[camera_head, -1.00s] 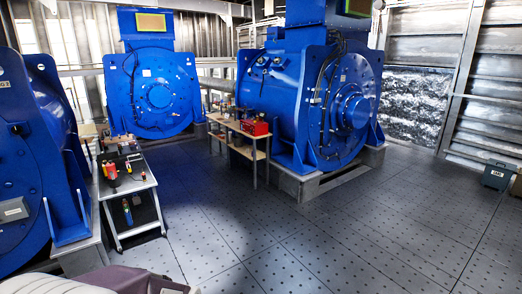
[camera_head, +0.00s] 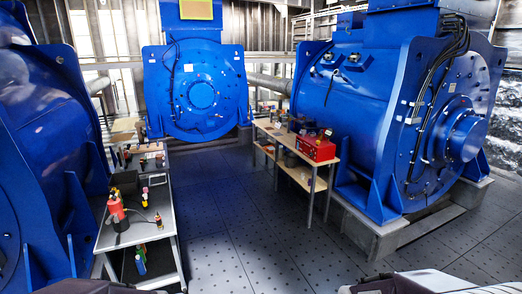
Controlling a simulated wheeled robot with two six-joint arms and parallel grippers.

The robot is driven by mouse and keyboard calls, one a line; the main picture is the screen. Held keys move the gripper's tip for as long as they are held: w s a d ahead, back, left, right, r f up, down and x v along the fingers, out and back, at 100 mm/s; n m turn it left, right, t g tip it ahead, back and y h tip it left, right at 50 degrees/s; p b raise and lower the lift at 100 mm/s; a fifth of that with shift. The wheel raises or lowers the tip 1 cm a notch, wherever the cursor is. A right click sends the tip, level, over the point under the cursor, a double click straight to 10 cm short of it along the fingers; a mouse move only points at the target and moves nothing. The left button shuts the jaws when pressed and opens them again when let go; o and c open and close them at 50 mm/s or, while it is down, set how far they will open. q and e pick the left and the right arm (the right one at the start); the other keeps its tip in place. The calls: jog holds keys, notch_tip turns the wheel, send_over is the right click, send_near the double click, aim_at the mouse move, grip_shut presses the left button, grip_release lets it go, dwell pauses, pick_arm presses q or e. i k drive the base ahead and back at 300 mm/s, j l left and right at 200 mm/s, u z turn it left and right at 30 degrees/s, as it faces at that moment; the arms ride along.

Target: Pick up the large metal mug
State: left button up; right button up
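I cannot pick out the large metal mug for certain. A small grey object (camera_head: 291,160) sits on the lower shelf of the wooden table (camera_head: 323,166), too small to identify. Other small dark and grey items (camera_head: 280,121) stand on that table's top behind a red toolbox (camera_head: 315,148). Parts of my own arms show at the bottom edge, but neither gripper is in view.
A grey cart (camera_head: 166,212) at the left holds a red bottle-like item (camera_head: 116,207) and several small things. Large blue motors (camera_head: 350,85) stand left, back and right. The tiled floor (camera_head: 235,215) between cart and table is clear.

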aim_at(290, 161)
jog(key=i, duration=3.75)
jog(key=i+j+z, duration=0.1)
jog(key=i+z, duration=0.2)
jog(key=i, duration=0.4)
jog(key=i+j+z, duration=0.3)
jog(key=i, duration=0.35)
jog(key=i+j+z, duration=0.25)
jog(key=i+j, duration=0.2)
jog(key=i, duration=0.2)
jog(key=i+j+z, duration=0.3)
jog(key=i+j, duration=0.25)
